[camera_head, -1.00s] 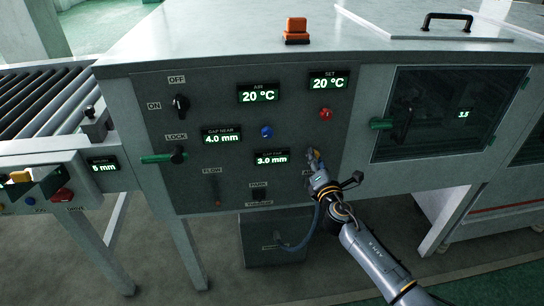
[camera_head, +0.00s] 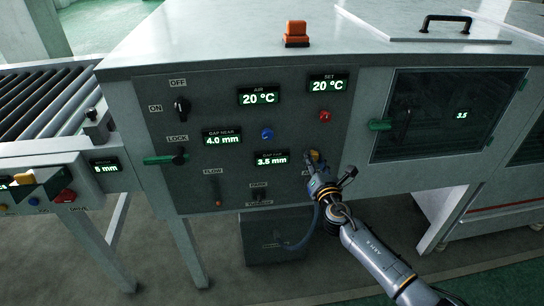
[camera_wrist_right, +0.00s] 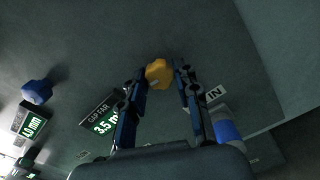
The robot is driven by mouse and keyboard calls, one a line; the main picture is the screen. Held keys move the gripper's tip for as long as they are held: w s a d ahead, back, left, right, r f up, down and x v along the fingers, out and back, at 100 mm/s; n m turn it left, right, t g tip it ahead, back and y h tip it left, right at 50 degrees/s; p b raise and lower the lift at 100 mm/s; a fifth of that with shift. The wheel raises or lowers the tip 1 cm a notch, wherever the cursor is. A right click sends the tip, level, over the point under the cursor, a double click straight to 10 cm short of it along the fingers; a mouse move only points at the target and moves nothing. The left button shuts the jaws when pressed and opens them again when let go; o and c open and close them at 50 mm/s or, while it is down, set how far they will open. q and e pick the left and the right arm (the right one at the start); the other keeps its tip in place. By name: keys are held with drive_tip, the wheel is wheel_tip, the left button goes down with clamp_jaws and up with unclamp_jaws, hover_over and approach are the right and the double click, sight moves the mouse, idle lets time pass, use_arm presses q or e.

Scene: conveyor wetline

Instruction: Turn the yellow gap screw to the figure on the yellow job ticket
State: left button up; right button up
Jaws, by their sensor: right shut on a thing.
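The yellow gap screw (camera_wrist_right: 158,73) is a faceted yellow knob on the grey panel, between the fingertips of my right gripper (camera_wrist_right: 161,77) in the right wrist view. The right gripper (camera_head: 314,162) is shut on it; in the head view the fingers mostly hide the screw. The GAP FAR display (camera_head: 271,158) beside it reads 3.5 mm, and it also shows in the wrist view (camera_wrist_right: 104,122). I cannot make out a yellow job ticket in either view. My left gripper is not in view.
A blue knob (camera_head: 267,134) sits up and left of the gripper, near the GAP NEAR display (camera_head: 222,138) reading 4.0 mm. A red button (camera_head: 325,116) is above. A green-handled LOCK lever (camera_head: 165,159) is at left; a windowed door (camera_head: 445,114) is at right.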

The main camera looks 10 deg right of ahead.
drive_tip(key=shift+f+n, duration=0.1)
drive_tip(key=shift+n, duration=0.6)
drive_tip(key=shift+p, duration=0.3)
drive_tip(key=shift+n+p, duration=0.4)
drive_tip(key=shift+n, duration=0.6)
drive_tip(key=shift+n+p, duration=0.3)
drive_tip(key=shift+n, duration=0.5)
drive_tip(key=o, duration=0.8)
drive_tip(key=shift+c, duration=0.2)
drive_tip(key=shift+s, duration=0.15)
